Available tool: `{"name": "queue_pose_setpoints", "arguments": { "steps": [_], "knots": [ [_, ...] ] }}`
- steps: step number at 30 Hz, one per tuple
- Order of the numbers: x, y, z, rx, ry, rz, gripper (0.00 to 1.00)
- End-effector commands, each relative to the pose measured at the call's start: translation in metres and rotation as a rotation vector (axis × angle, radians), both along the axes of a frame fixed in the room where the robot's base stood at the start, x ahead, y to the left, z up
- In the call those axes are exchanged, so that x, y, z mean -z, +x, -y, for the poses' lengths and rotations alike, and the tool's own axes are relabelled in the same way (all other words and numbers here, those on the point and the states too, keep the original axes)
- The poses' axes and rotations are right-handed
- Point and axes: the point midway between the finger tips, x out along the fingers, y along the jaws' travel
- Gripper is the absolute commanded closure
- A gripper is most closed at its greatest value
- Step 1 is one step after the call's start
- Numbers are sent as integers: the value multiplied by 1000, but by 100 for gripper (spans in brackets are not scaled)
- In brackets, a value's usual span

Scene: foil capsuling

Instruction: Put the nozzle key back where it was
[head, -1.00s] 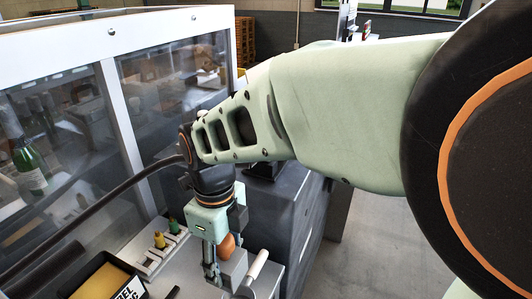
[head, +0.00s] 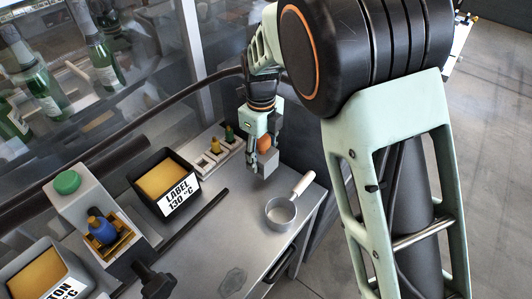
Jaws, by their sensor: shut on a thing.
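My gripper (head: 261,146) points down over the far end of the steel bench, beside a small white rack. It is shut on a tool with a rounded orange-brown part and a grey block below, which I take to be the nozzle key (head: 265,159). The fingers hide part of it. The grey block appears to hang above the bench. The white rack (head: 204,164) stands to the left of my gripper, along the glass. A yellow piece (head: 215,146) and a green piece (head: 229,134) stand upright in it. An opening shows at its near end.
A small metal pan (head: 281,214) with a pale handle sits close, right of my gripper. A black bin labelled LABEL 130 °C (head: 181,199), a black rod (head: 193,222) and a green-button box (head: 67,182) lie left. The front of the bench has free room.

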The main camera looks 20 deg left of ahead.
Motion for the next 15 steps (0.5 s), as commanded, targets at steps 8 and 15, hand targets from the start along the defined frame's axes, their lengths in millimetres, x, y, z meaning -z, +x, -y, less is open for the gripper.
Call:
{"name": "queue_pose_setpoints", "arguments": {
  "steps": [8, 15],
  "knots": [
    [28, 4, -3, 1, -1, -2, 85],
    [38, 5, -4, 0, 2, 1, 85]
  ]
}}
